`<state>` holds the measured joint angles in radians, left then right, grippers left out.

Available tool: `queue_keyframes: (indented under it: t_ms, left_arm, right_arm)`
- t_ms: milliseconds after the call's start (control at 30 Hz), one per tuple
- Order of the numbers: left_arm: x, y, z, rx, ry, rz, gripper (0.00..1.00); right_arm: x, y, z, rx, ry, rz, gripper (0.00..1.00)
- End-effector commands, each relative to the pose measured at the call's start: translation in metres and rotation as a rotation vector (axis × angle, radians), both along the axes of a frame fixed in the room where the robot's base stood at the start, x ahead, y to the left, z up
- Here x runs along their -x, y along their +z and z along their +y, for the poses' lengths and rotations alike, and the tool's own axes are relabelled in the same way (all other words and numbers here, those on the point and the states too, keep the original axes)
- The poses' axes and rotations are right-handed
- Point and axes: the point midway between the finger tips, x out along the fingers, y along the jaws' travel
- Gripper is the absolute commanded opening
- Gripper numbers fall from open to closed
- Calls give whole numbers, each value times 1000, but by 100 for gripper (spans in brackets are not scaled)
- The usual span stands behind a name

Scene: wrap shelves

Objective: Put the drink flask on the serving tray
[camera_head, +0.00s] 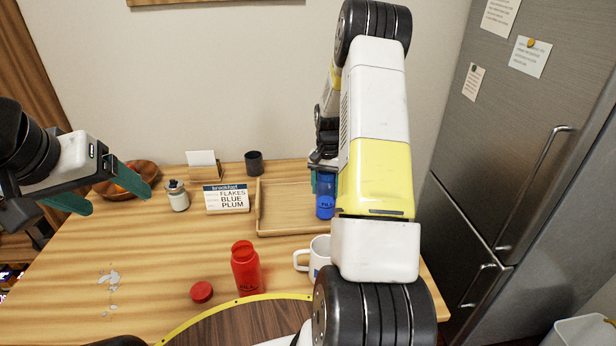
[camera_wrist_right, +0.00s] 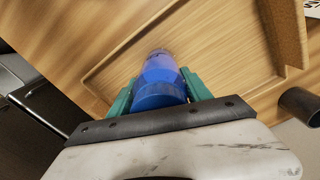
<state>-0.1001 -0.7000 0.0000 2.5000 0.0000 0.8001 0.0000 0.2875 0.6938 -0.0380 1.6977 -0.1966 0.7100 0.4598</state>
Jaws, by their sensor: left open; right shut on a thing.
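A blue flask (camera_head: 325,207) stands about upright at the right part of the wooden serving tray (camera_head: 283,205). My right gripper (camera_head: 319,182) is shut on it, partly hidden behind my arm. The right wrist view shows the blue flask (camera_wrist_right: 160,76) between both green fingers, over the tray (camera_wrist_right: 228,62); I cannot tell whether its base touches the tray. A red flask (camera_head: 246,270) stands at the table's front, apart from the tray. My left gripper (camera_head: 117,200) is open and empty at the left, near the bowl.
A card (camera_head: 227,199) reading "breakfast FLAKES BLUE PLUM" stands left of the tray, near a jar (camera_head: 177,196). A dark cup (camera_head: 254,163) stands behind, a wooden bowl (camera_head: 140,172) far left. A white mug (camera_head: 303,260) and red lid (camera_head: 201,291) are in front. A fridge (camera_head: 500,110) is right.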

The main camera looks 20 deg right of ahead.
Motion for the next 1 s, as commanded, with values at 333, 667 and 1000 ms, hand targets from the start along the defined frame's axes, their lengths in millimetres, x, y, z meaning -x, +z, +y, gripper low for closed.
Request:
queue_keyframes:
  t_ms: [333,667,1000]
  left_arm:
    - [0,0,0,0,0,0,77]
    - [0,0,0,0,0,0,77]
    - [0,0,0,0,0,0,77]
  right_arm:
    - [0,-3,0,0,0,0,79]
    - [-1,6,0,0,0,-2,79]
    - [-1,74,0,1,-1,-5,79]
